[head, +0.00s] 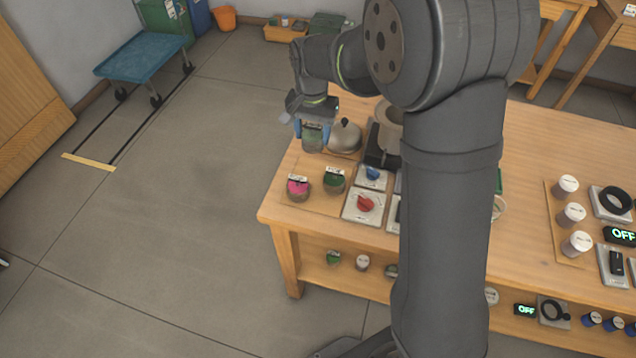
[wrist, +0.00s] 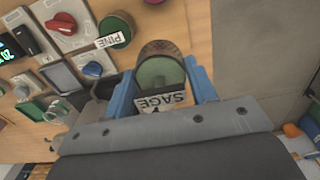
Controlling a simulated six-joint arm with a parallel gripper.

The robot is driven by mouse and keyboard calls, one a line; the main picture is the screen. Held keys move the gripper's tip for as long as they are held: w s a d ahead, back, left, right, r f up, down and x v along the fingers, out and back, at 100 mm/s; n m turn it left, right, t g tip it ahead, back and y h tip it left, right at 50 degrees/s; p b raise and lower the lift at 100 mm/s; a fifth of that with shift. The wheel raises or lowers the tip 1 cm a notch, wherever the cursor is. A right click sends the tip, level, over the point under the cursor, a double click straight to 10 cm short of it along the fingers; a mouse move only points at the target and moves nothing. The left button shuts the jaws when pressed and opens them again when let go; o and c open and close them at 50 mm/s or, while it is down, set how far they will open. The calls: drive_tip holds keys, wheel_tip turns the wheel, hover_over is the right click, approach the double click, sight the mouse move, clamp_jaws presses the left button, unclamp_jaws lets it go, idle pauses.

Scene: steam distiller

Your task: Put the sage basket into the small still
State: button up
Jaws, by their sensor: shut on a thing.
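My gripper (head: 312,118) is shut on the sage basket (head: 313,138) at the left end of the wooden table. In the wrist view the blue fingers grip the sage basket (wrist: 160,72) from both sides. It is a brown round basket with a green top and a white SAGE label. A beige open-topped vessel (head: 390,115), probably the small still, stands over a dark base (head: 377,155), right of my gripper. My arm hides part of both. A grey domed lid (head: 345,137) rests between the held basket and the vessel.
A pink-topped basket (head: 298,189) and the green-topped pine basket (head: 334,181) stand near the front left corner of the table (head: 310,213). Panels with a blue knob (head: 373,173) and a red knob (head: 365,204) sit beside them. Open floor lies to the left.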

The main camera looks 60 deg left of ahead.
drive_tip(key=f, duration=0.4)
drive_tip(key=s+f, duration=0.1)
drive_tip(key=f, duration=0.1)
drive_tip(key=shift+f, duration=2.15)
drive_tip(key=shift+f, duration=0.2)
drive_tip(key=o, duration=0.7)
drive_tip(key=shift+o, duration=0.2)
drive_tip(key=shift+r, duration=0.1)
wheel_tip(320, 180, up, 11)
drive_tip(key=shift+o, duration=0.7)
drive_tip(key=shift+r, duration=0.6)
